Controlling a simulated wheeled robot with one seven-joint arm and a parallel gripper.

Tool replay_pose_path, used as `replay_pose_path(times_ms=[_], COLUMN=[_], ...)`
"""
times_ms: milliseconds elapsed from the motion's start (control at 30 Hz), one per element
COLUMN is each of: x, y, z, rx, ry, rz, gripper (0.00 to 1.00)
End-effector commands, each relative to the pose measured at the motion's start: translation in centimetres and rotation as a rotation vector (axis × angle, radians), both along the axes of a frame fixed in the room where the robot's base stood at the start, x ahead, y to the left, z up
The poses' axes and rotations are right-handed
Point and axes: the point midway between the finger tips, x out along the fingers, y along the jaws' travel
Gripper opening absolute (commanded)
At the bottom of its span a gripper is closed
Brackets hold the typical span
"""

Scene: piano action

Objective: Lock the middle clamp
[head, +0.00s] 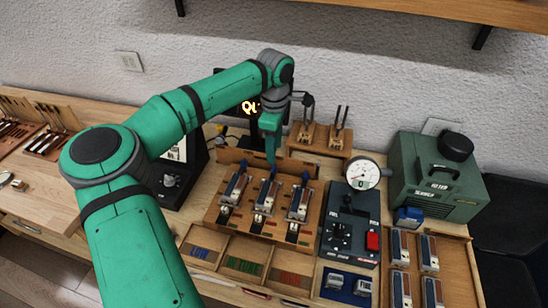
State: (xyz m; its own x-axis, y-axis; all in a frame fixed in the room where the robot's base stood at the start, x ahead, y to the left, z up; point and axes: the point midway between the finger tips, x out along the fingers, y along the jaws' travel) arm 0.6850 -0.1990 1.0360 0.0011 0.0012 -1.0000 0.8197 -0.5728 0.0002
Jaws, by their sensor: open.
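Three similar clamp units stand side by side in a wooden fixture (217,197), each with a grey-and-red block and a blue tip at its back. The middle clamp (266,195) sits between the left clamp (235,187) and the right clamp (299,203). My gripper (271,158) points down, open, above and just behind the middle clamp, close to its blue tip. I cannot tell whether they touch. The clamps' lever positions are too small to read.
A dark control box with a red switch (373,241) and a dial gauge (362,174) stand to the right. A green machine (438,175) is farther right. Wooden tool stands (319,138) are behind the fixture. A divided parts tray (243,262) lies in front.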

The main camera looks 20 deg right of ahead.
Motion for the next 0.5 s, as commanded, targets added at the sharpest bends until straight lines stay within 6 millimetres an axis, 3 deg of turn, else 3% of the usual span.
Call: replay_pose_path(times_ms=[200, 500], x=[0.0, -0.1], y=[0.0, 0.0], z=[2.8, 3.5], rx=[0.000, 0.001], ry=[-0.001, 0.001], rz=[0.000, -0.001], gripper=[0.45, 0.45])
